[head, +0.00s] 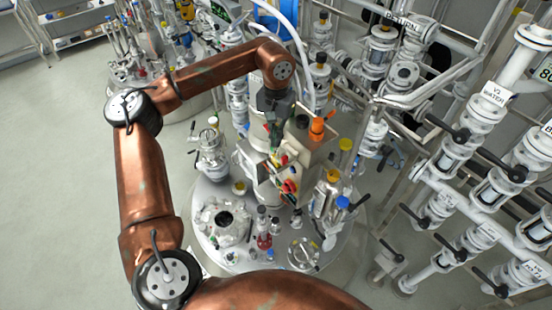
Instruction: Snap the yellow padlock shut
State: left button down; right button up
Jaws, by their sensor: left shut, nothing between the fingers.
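My left arm reaches in from the left, and its dark gripper (275,145) points down at the beige control box (312,150) on the round table. The gripper is shut with nothing held. Red and dark knobs sit on the box front close by. My right gripper is not in view.
An orange valve (318,129) stands on top of the box. The round table (222,262) carries glassware, bottles and a stone-like mantle (226,222). White pipework with black handles (470,150) crowds the right. Open grey floor (60,170) lies at left.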

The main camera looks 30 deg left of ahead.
aim_at(276, 149)
pick_arm(q)
jog(key=shift+f+b, duration=0.35)
jog(key=shift+f, duration=0.45)
jog(key=shift+f, duration=0.55)
jog(key=shift+f+b, duration=0.35)
jog(key=shift+b, duration=0.1)
jog(key=shift+r, duration=0.1)
jog(key=shift+r+p, duration=2.35)
jog(key=shift+r, duration=0.65)
jog(key=shift+f, duration=0.1)
